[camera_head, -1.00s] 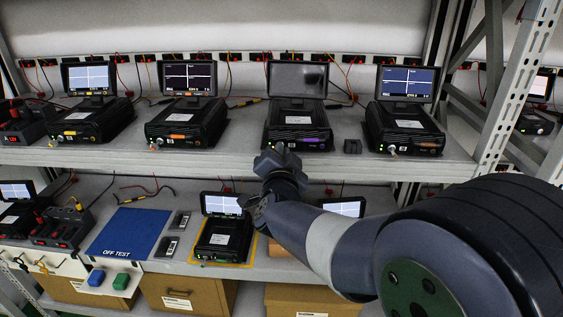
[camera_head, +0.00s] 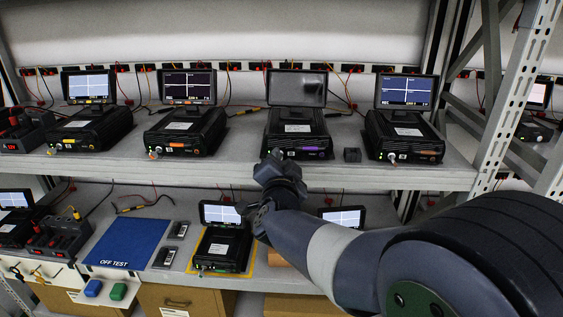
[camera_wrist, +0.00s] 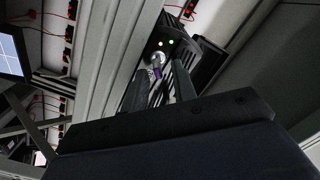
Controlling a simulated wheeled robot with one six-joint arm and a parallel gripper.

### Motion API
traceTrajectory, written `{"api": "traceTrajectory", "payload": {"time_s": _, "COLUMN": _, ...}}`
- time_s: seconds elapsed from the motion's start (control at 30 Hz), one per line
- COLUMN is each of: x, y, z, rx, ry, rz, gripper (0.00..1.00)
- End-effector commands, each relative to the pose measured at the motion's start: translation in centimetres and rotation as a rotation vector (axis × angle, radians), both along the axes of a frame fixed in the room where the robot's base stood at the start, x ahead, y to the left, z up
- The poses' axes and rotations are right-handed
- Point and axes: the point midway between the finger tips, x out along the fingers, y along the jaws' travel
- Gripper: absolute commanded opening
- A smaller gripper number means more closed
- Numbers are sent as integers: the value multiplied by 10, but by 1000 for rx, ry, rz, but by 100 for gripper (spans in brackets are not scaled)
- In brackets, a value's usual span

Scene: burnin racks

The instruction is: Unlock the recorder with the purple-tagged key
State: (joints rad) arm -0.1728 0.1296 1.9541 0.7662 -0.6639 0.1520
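The recorder (camera_head: 297,143) with a purple label and a dark screen stands third from the left on the upper shelf. In the wrist view its front end (camera_wrist: 176,42) shows a yellow and a green light beside a round silver lock (camera_wrist: 157,57). A small purple-tagged key (camera_wrist: 156,74) sticks out at the lock, and it seems to be in it. My gripper (camera_wrist: 160,70) has its two fingers on either side of the key, with gaps visible, so it looks open. In the head view my gripper (camera_head: 275,158) is at the recorder's left front corner and hides the lock.
Other recorders stand on the upper shelf, left (camera_head: 187,130) and right (camera_head: 404,137). Below are a blue OFF TEST mat (camera_head: 128,238) and a recorder (camera_head: 221,248) on a yellow-edged spot. A rack post (camera_head: 512,95) rises at right.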

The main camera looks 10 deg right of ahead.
Motion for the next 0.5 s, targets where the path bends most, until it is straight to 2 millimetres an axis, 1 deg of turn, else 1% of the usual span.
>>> {"api": "traceTrajectory", "payload": {"time_s": 0.17, "x": -3, "y": 1, "z": 0, "rx": 0, "ry": 1, "rz": 1, "gripper": 26}}
{"api": "traceTrajectory", "payload": {"time_s": 0.27, "x": -13, "y": 4, "z": 1, "rx": 1, "ry": -2, "rz": 3, "gripper": 26}}
{"api": "traceTrajectory", "payload": {"time_s": 0.37, "x": -28, "y": 8, "z": 1, "rx": 1, "ry": -2, "rz": 3, "gripper": 26}}
{"api": "traceTrajectory", "payload": {"time_s": 0.5, "x": -54, "y": 16, "z": 1, "rx": 2, "ry": -2, "rz": 4, "gripper": 26}}
